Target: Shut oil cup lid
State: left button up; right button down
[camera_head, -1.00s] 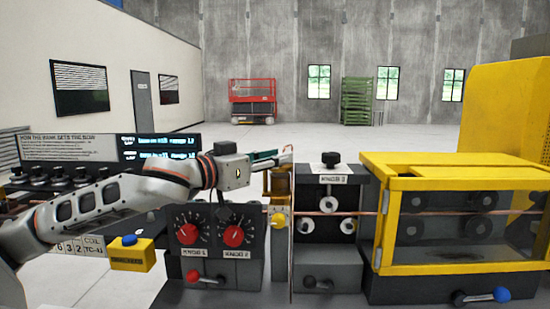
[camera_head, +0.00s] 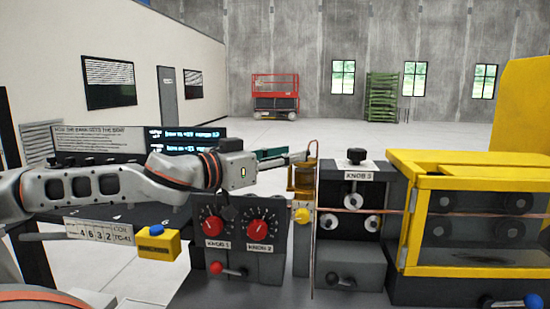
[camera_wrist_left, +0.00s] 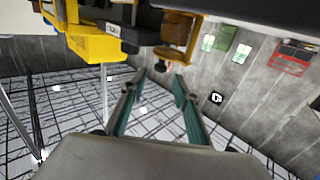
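The oil cup (camera_head: 302,180) is an amber, brass-coloured cylinder beside the knob 3 block. A thin tan piece stands up at its top, which looks like the raised lid (camera_head: 313,149). My left gripper (camera_head: 298,156) reaches in from the left, with its fingertips close to the top of the cup. The left wrist view shows the cup (camera_wrist_left: 177,50) just beyond the fingertips. The two teal fingers (camera_wrist_left: 160,78) are spread with nothing between them. I cannot tell whether a finger touches the lid. My right gripper is out of view.
A panel with two red knobs (camera_head: 238,228) stands below my left arm. The knob 3 block (camera_head: 352,215) and a yellow-framed guard (camera_head: 440,265) are close on the right. A yellow box with a blue button (camera_head: 158,243) is at the left. A thin copper tube runs rightward.

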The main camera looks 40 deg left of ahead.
pick_arm(q)
jog(key=shift+v, duration=1.6)
